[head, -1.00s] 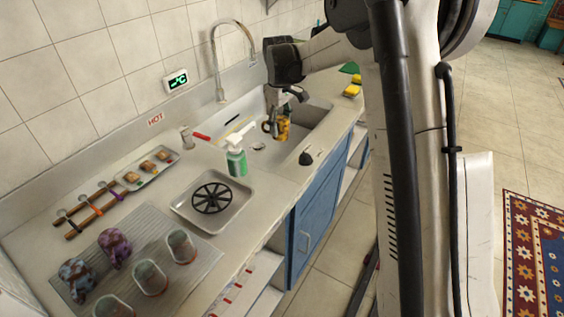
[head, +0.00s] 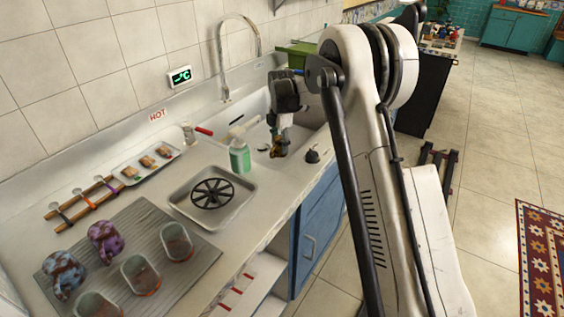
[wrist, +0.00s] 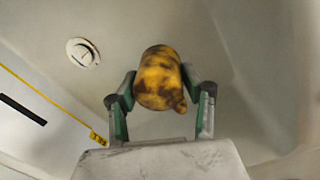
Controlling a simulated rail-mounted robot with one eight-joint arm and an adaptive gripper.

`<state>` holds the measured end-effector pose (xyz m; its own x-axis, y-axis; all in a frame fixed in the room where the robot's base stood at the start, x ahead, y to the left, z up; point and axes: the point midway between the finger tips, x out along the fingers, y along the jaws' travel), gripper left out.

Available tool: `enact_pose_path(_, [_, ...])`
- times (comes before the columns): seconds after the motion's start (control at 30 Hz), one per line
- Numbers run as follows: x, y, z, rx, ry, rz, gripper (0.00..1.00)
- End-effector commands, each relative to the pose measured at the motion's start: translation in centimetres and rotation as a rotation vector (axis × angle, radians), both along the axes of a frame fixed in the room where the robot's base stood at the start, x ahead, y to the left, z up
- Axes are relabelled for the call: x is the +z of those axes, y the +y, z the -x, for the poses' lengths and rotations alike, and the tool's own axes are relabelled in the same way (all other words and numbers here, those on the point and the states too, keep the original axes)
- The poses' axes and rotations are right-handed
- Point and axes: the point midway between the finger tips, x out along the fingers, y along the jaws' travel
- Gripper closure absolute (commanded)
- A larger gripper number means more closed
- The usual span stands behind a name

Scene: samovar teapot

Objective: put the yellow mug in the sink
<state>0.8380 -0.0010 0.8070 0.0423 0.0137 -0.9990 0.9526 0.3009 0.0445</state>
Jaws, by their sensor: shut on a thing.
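The yellow mug (wrist: 158,80), mottled with dark patches, is held between the two fingers of my gripper (wrist: 160,92) in the wrist view. The white sink basin (wrist: 215,30) is behind it, with a round drain (wrist: 83,53) at the upper left. In the head view my gripper (head: 280,140) is over the sink (head: 255,105), pointing down. The mug (head: 280,149) shows small and partly hidden below the fingers. I cannot tell whether the mug touches the basin floor.
A curved faucet (head: 240,30) rises behind the sink. A green soap bottle (head: 239,157) stands at its left front edge, and a small black object (head: 312,156) lies to the right. A metal tray (head: 233,211), glasses (head: 142,275) and patterned mugs (head: 105,240) occupy the counter at left.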

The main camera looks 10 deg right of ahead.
Motion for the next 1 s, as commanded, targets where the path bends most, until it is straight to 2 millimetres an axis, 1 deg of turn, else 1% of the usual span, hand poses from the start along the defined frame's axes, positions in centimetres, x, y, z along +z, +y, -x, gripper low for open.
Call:
enact_pose_path(0.03, [-1.0, 0.0, 0.0, -0.001, 0.000, 0.000, 0.87])
enact_pose_path(0.1, [-2.3, 0.0, 0.0, -0.001, 0.000, 0.000, 0.87])
enact_pose_path(0.2, [-3.8, 0.0, 0.0, -0.002, 0.000, 0.000, 0.87])
enact_pose_path(0.37, [-5.1, 0.0, 0.0, -0.002, 0.000, 0.000, 0.87])
enact_pose_path(0.6, [-8.0, 0.0, 0.0, -0.002, 0.000, 0.000, 0.87])
enact_pose_path(0.87, [-8.2, 0.0, 0.0, -0.003, 0.000, 0.000, 0.87])
enact_pose_path(1.0, [-8.6, 0.0, 0.0, -0.002, 0.000, 0.000, 0.87])
